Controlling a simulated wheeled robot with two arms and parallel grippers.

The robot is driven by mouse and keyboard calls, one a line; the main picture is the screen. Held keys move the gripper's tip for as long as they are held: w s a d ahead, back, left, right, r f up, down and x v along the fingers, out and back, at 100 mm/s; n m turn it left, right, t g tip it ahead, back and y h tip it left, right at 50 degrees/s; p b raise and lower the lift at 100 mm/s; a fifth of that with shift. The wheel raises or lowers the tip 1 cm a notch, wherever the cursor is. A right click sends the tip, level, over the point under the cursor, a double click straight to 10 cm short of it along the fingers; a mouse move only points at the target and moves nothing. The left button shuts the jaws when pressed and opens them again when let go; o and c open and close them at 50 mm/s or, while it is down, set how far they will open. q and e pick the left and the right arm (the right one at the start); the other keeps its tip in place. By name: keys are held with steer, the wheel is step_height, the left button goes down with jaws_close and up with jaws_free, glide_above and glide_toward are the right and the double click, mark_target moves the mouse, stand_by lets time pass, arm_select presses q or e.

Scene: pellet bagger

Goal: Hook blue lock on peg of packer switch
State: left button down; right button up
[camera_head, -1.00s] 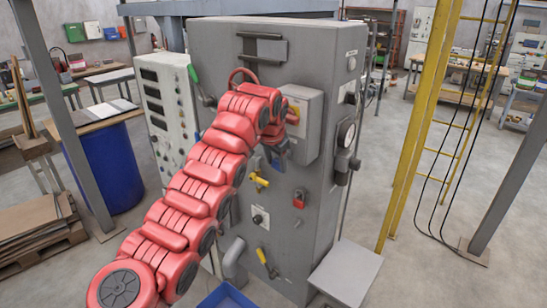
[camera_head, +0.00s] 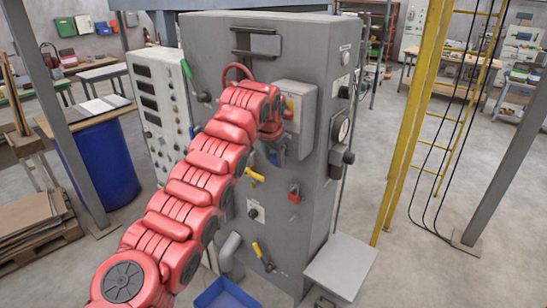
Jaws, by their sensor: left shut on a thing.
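The packer switch appears to be the grey box (camera_head: 302,106) on the front of the tall grey cabinet, with a yellow and red part at its left side. Its peg cannot be made out. My red left arm reaches up from the lower left, and its wrist overlaps the left side of this box. My left gripper (camera_head: 275,155) is below the wrist, small and partly hidden, just below and left of the box. It is shut on a small bluish thing, seemingly the blue lock, mostly hidden. I cannot tell whether the lock touches the switch. My right gripper is out of view.
The cabinet (camera_head: 222,36) also carries yellow handles (camera_head: 257,251), a red block (camera_head: 294,192) and a gauge (camera_head: 342,128). A grey shelf (camera_head: 341,266) juts out at lower right, beside a blue bin (camera_head: 222,296). A yellow ladder (camera_head: 410,140) stands at right.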

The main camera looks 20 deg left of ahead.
arm_select(q)
steer(key=shift+c, duration=1.1)
jaws_free()
